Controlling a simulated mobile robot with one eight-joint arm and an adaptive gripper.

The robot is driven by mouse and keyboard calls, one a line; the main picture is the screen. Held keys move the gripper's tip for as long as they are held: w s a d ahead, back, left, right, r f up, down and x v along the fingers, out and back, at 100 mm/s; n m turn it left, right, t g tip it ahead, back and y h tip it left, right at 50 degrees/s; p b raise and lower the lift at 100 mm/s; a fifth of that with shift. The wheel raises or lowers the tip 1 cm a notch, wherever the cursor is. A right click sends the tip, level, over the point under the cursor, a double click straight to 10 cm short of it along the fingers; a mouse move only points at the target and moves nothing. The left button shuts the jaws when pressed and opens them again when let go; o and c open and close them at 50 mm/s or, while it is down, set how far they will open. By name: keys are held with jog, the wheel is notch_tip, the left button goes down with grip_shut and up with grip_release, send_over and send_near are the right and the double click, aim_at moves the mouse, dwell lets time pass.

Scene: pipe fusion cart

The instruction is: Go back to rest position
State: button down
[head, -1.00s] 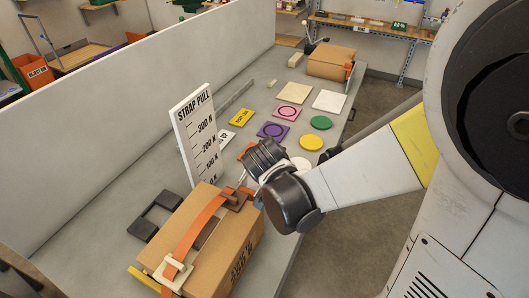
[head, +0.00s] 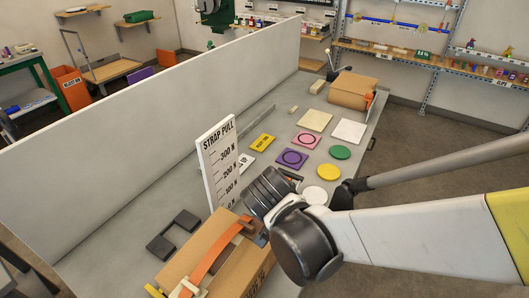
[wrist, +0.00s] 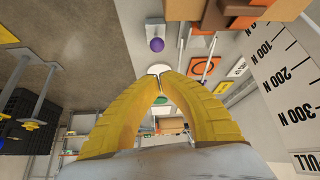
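In the wrist view the two yellow fingers of my gripper (wrist: 160,77) curve together, with their tips almost touching and nothing visibly held. In the head view my white arm reaches in from the right, and its dark wrist end is over the bench beside the strap-pull scale; the fingers cannot be made out there. A cardboard box (head: 247,275) with an orange strap (head: 212,256) stands at the near end of the bench, just below my wrist. The white upright STRAP PULL scale (head: 219,165) stands behind it, and also shows at right in the wrist view (wrist: 284,75).
The grey bench (head: 110,235) has a low white wall (head: 150,110) along its left side. Coloured pads, including a purple one (head: 291,158) and a green disc (head: 340,152), lie mid-bench. A second box (head: 352,88) stands at the far end. Floor (head: 430,205) is open at right.

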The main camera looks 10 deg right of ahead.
jog(key=s+r+n+t+y+b, duration=0.2)
jog(key=s+n+y+b, duration=0.2)
jog(key=s+n+b, duration=0.2)
jog(key=shift+s+d+n+b, duration=0.25)
jog(key=shift+d+n+b, duration=0.15)
jog(key=shift+n, duration=0.1)
dwell(1.1)
